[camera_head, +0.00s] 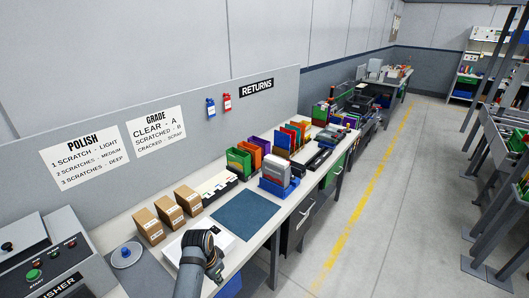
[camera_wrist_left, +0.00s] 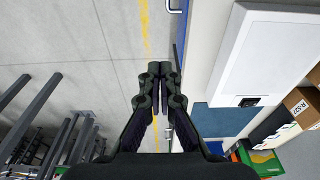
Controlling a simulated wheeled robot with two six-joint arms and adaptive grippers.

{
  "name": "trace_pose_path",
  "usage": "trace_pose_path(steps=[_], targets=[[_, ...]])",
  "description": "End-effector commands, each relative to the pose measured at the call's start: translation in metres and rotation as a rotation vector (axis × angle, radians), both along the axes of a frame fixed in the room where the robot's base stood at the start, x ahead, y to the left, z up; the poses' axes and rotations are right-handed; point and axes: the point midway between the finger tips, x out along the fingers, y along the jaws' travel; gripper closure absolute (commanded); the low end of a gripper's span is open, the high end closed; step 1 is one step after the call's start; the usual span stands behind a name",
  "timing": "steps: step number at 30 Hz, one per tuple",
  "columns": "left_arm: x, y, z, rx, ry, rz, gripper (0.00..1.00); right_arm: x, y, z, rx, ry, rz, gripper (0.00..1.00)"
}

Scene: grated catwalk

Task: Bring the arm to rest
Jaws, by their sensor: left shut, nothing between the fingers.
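My left arm (camera_head: 198,262) comes in at the bottom of the head view, bent over the near part of the workbench (camera_head: 262,247). In the left wrist view my left gripper (camera_wrist_left: 159,72) is shut and empty, its dark fingers side by side. There it shows over the bench's front edge and the floor, apart from any object. A white flat tray or panel (camera_wrist_left: 262,55) lies to its right in that view. My right gripper is not in view.
A blue-grey mat (camera_head: 240,214), cardboard boxes (camera_head: 170,211) and a grey device in a blue holder (camera_head: 277,171) are on the bench. A polisher machine (camera_head: 40,262) stands at the left. The aisle floor (camera_head: 375,220) is clear; racks (camera_head: 500,160) stand at right.

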Motion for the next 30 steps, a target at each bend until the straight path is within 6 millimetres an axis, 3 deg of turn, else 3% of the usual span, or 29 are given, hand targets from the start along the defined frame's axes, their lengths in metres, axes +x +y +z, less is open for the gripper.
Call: trace_pose_path(steps=[9, 14, 19, 23, 27, 30], targets=[[-0.015, 0.009, -0.081, 0.012, 0.014, 0.074, 1.00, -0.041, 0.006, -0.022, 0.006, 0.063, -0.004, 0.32], [-0.032, 0.015, -0.137, 0.019, 0.020, 0.129, 1.00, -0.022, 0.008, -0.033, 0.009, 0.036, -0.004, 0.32], [-0.065, 0.028, -0.216, 0.030, 0.030, 0.205, 1.00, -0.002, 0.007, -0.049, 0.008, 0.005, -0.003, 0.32], [-0.116, 0.044, -0.300, 0.044, 0.040, 0.291, 1.00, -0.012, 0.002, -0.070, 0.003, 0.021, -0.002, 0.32], [-0.198, 0.069, -0.393, 0.061, 0.045, 0.405, 1.00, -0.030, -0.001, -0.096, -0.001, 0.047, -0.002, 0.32], [-0.265, 0.089, -0.446, 0.072, 0.045, 0.487, 1.00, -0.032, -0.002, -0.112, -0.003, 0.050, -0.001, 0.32]])
